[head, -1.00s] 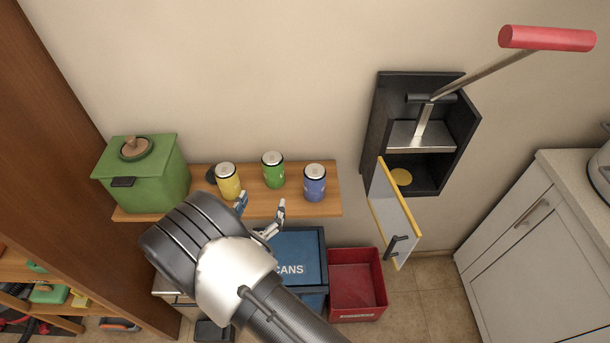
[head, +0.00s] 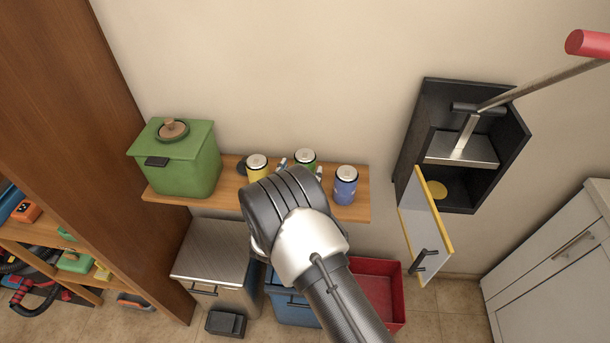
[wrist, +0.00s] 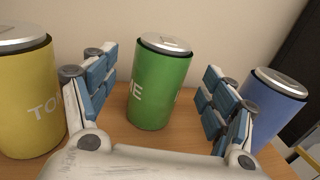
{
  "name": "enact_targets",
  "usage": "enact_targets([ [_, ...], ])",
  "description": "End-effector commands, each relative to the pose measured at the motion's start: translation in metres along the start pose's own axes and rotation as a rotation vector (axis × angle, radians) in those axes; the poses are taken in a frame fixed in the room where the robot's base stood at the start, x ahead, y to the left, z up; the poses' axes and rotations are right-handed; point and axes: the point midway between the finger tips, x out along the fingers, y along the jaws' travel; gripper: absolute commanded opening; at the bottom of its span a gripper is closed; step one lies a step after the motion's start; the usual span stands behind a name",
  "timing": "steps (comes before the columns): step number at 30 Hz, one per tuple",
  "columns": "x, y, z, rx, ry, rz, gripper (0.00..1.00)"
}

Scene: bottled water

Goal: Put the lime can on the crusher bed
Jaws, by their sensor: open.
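The lime can (head: 305,156) is green and stands upright on the wooden shelf, between two other cans. In the wrist view the lime can (wrist: 160,90) is centred, with part of its lettering visible. My gripper (head: 300,167) is open. Its blue-padded fingers (wrist: 160,75) are spread to the left and right of the lime can, with visible gaps on both sides. In the head view my wrist hides the can's lower part. The wall-mounted black crusher (head: 428,140) has its door open. A yellow disc (head: 437,191) lies on its floor, below the metal press plate.
A yellow can (wrist: 28,100) stands close left and a blue can (wrist: 268,105) close right of my fingers. A green canister (head: 180,165) stands at the shelf's left end. The crusher's open door (head: 424,225) juts out. A red bin (head: 392,270) is below.

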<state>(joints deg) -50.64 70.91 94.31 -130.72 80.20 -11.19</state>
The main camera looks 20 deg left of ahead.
Motion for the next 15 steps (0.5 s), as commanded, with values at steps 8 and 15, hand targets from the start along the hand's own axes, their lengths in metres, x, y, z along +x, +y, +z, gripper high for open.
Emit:
enact_targets([
  [8, 0.039, -0.001, -0.003, 0.002, -0.002, -0.002, 0.77],
  [15, 0.044, 0.000, -0.002, 0.000, 0.000, -0.001, 0.77],
])
